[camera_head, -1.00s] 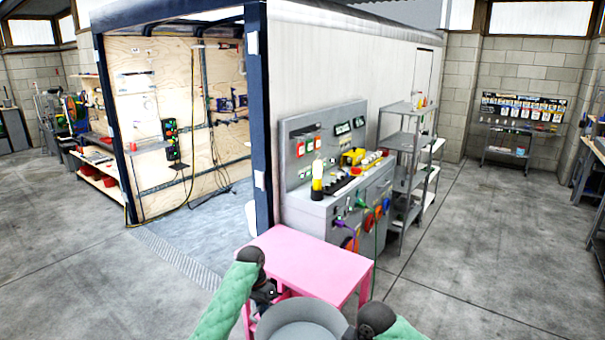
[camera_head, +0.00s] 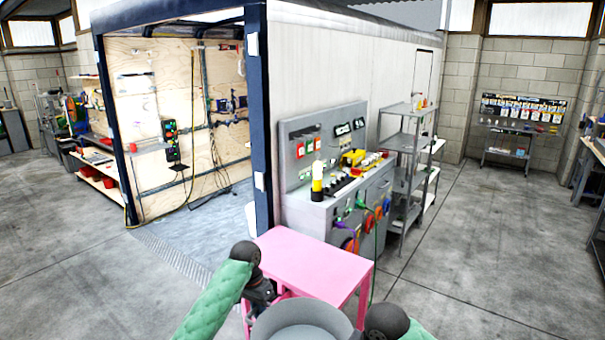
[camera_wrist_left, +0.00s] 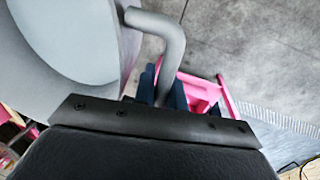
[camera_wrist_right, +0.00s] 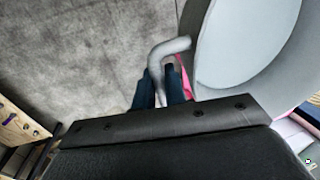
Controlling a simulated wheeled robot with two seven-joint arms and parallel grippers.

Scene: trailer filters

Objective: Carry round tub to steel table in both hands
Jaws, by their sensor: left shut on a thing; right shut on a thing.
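The round grey tub (camera_head: 300,322) shows at the bottom middle of the head view, between my two arms. In the left wrist view, my left gripper (camera_wrist_left: 160,88) is shut on a grey looped handle of the tub (camera_wrist_left: 75,40). In the right wrist view, my right gripper (camera_wrist_right: 162,88) is shut on the opposite handle of the tub (camera_wrist_right: 245,45). The left gripper shows partly in the head view (camera_head: 262,295); the right one is hidden there behind its wrist. The inside of the tub that shows is bare. No table in view is clearly the steel table.
A pink table (camera_head: 315,265) stands just beyond the tub. Behind it are a grey control bench (camera_head: 335,215) and a metal shelf rack (camera_head: 400,150). An open trailer doorway is at left. Concrete floor (camera_head: 480,240) is clear at right and at far left.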

